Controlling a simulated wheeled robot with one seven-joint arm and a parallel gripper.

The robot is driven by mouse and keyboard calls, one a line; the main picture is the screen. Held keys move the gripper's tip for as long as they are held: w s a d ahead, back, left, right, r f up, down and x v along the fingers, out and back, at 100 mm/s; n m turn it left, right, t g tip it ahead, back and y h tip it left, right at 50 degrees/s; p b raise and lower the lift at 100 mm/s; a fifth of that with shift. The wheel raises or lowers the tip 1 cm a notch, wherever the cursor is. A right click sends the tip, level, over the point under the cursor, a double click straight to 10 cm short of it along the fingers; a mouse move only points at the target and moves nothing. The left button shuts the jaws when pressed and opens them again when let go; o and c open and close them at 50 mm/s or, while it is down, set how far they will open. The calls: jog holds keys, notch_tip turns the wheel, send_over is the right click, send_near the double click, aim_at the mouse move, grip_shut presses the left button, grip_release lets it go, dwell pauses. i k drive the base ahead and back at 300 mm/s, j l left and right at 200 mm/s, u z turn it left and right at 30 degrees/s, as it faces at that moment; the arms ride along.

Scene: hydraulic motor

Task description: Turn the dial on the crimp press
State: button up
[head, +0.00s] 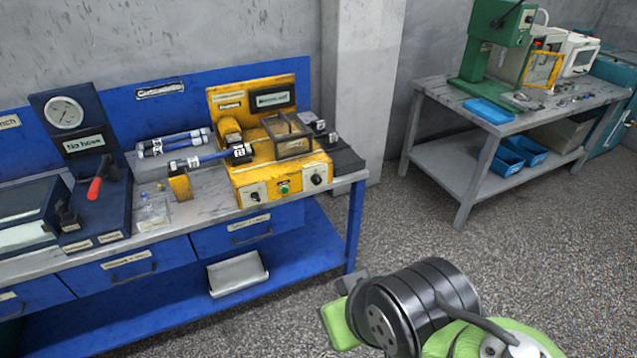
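The yellow crimp press (273,178) stands on the right part of the blue workbench. Its front face carries a dark knob on a light plate at the left (255,197), a green button (284,187) and a second dark knob on a light plate at the right (318,180). I cannot tell which knob is the dial the task means. My gripper (338,309) is at the lower right, in front of the bench and well apart from the press.
The bench (215,236) has drawers and a lower shelf with a grey tray (238,273). Left of the press are a yellow hose stand (180,186), spare hoses (172,142) and a gauge station with a red lever (97,182). A grey table (450,104) stands at right. Floor between is clear.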

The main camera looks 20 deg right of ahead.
aim_at(316, 179)
jog(key=i+l+u, duration=0.25)
jog(key=i, duration=0.15)
jog(key=i+l+u, duration=0.3)
jog(key=i+j, duration=0.05)
jog(key=i, duration=0.05)
